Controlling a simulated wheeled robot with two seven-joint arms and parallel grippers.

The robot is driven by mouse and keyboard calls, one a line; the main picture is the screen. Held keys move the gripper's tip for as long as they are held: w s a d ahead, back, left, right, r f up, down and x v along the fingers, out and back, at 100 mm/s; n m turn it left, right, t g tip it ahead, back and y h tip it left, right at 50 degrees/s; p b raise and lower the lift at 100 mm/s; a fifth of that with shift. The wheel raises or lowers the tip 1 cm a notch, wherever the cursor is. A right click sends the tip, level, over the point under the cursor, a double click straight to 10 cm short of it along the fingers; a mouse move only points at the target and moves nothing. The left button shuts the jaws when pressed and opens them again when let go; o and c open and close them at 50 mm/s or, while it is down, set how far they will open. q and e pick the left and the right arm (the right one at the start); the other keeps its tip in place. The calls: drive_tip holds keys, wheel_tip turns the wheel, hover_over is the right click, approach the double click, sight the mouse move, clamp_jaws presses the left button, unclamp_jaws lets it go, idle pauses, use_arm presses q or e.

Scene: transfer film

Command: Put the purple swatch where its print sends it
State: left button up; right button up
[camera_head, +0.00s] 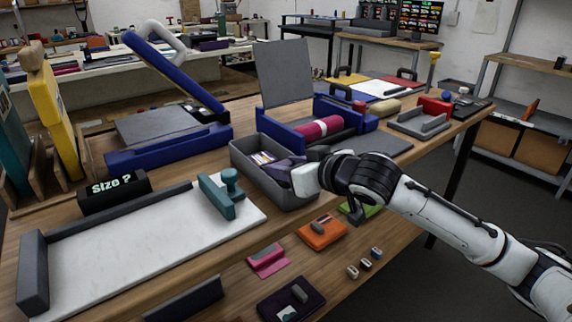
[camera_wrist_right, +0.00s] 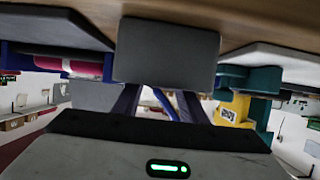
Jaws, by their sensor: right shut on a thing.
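My right gripper (camera_head: 300,180) reaches in from the right to the grey bin (camera_head: 245,176). It is shut on a dark purple piece (camera_head: 287,166) that slants at the bin's inner right side. This looks like the purple swatch, though its print is hidden. A patterned piece (camera_head: 262,157) lies in the bin beside it. Another dark purple flat piece (camera_head: 314,299) with a grey block on it lies at the lower front, with a pale mark. In the right wrist view the bin (camera_wrist_right: 165,50) appears upside down ahead of the gripper. My left gripper is out of view.
A white board (camera_head: 130,255) with a teal tool (camera_head: 218,197) and a black "Size ?" sign (camera_head: 113,191) lies left. Pink (camera_head: 266,265), orange (camera_head: 322,235) and green (camera_head: 371,211) pieces lie in front. A blue press (camera_head: 160,150) and red roll (camera_head: 318,128) stand behind.

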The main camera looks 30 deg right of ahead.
drive_tip(key=shift+f, duration=0.3)
drive_tip(key=o, duration=0.7)
drive_tip(key=shift+o, duration=0.2)
